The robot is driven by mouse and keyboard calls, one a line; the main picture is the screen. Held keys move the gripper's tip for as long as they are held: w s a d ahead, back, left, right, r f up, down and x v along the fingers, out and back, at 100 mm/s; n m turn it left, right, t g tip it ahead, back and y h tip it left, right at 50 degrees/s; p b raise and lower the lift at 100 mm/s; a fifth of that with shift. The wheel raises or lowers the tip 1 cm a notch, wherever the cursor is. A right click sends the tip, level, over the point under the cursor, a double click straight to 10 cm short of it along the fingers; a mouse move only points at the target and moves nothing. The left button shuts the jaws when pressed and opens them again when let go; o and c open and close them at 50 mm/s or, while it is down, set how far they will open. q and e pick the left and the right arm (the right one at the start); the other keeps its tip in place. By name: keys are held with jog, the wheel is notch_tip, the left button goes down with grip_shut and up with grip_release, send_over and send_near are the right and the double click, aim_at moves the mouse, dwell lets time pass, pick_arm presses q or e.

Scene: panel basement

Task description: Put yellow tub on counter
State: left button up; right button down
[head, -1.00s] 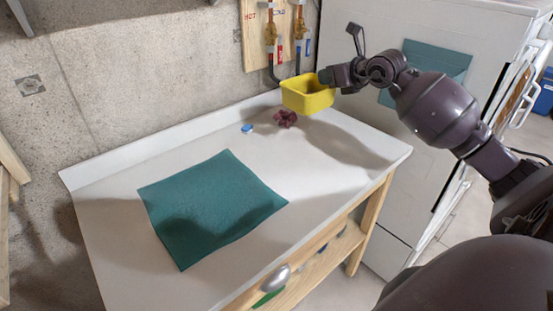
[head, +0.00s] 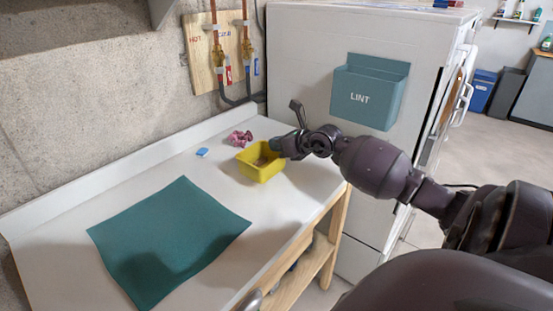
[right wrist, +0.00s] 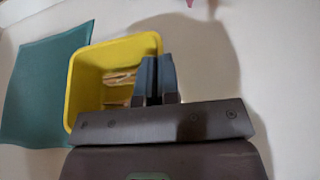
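The yellow tub (head: 259,172) is an open square container at the back right of the white counter (head: 225,208). It is upright, at or just above the counter top; I cannot tell if it touches. In the right wrist view the tub (right wrist: 75,91) shows several tan sticks inside. My right gripper (head: 281,147) is at the tub's right side. In the right wrist view its fingers (right wrist: 157,80) are close together, pinching the tub's wall. My left gripper is not in view.
A green mat (head: 168,240) lies on the counter's front left. A small blue block (head: 202,152) and a crumpled pink item (head: 240,137) lie left of and behind the tub. A white appliance with a teal LINT bin (head: 365,95) stands right of the counter. Pipes rise behind.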

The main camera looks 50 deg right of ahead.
notch_tip(320, 180, down, 5)
jog(key=shift+r+b, duration=0.1)
jog(key=shift+b, duration=0.25)
jog(key=c, duration=1.8)
grip_release()
jog(key=o, duration=0.4)
jog(key=shift+o, duration=0.2)
